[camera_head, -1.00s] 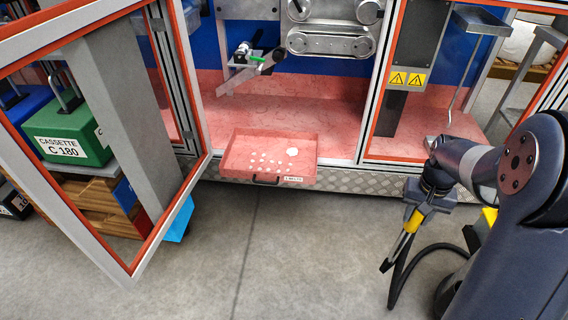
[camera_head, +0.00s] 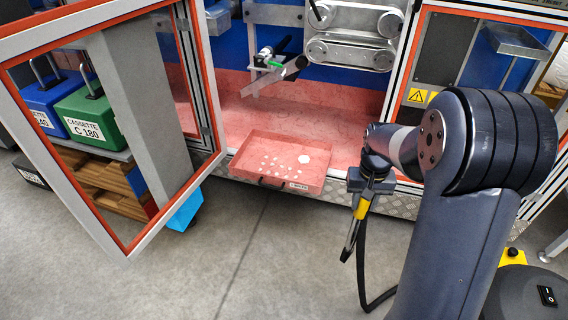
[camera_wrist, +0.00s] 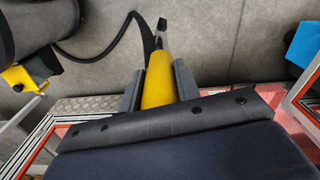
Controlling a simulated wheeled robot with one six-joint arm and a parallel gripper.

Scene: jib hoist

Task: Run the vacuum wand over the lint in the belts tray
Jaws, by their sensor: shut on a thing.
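The belts tray (camera_head: 252,177) is a pink drawer pulled out at the cabinet's foot, with a dark handle and a label on its front. White lint (camera_head: 277,165) lies in it as several small specks and one larger pale patch. My gripper (camera_head: 363,188) is to the right of the tray, apart from it. It is shut on the vacuum wand (camera_head: 361,208), which has a yellow grip, a dark tip pointing down and a black hose. In the wrist view the wand's yellow grip (camera_wrist: 160,80) sits between the two grey fingers.
An open orange-edged door (camera_head: 120,245) stands left of the tray. Behind it are a green cassette (camera_head: 90,115) and a blue one. A belt mechanism (camera_head: 350,52) and a bracket with a green part hang above the tray. Grey floor in front of the tray is clear.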

